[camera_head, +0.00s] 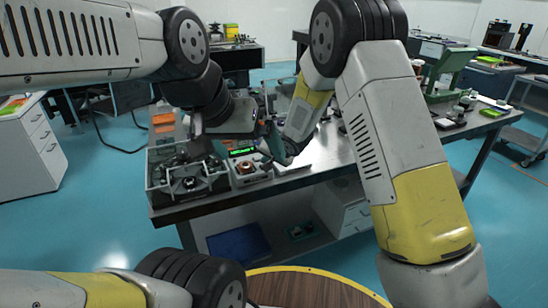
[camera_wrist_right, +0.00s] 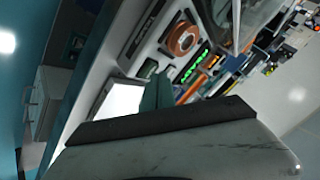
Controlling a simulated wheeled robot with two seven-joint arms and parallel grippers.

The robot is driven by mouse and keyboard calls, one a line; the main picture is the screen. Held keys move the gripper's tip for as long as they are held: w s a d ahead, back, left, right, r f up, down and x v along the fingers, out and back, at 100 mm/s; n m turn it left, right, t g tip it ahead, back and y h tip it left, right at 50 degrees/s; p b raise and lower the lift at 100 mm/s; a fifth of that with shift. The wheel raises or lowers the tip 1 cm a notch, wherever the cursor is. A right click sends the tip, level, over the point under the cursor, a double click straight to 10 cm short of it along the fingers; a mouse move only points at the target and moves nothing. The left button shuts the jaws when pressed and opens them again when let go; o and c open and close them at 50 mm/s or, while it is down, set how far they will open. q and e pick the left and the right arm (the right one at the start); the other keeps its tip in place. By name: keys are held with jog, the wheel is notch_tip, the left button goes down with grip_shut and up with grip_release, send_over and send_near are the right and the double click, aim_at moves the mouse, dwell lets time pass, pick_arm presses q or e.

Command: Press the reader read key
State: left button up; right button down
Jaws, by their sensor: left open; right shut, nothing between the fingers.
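The reader (camera_head: 247,167) is a pale box on the table, with an orange-brown round part on top and a lit green display behind it. In the right wrist view the round part (camera_wrist_right: 183,38) and green display digits (camera_wrist_right: 194,68) show beyond my right gripper (camera_wrist_right: 158,92). Its teal fingertips are together and empty, near the device's edge; contact cannot be told. The read key cannot be made out. In the head view my right gripper (camera_head: 272,143) is just right of the display. My left gripper (camera_head: 215,140) is open over the table, partly hidden by its wrist.
An open-framed instrument (camera_head: 187,182) stands left of the reader, near the table's front edge. An orange item (camera_head: 163,119) lies behind it. A white sheet or panel (camera_head: 293,163) lies to the right. Green equipment (camera_head: 452,70) stands on the table's far right.

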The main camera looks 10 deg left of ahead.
jog(key=shift+f, duration=0.3)
jog(key=shift+r, duration=0.1)
dwell(0.4)
jog(key=shift+r, duration=0.75)
jog(key=shift+r, duration=2.55)
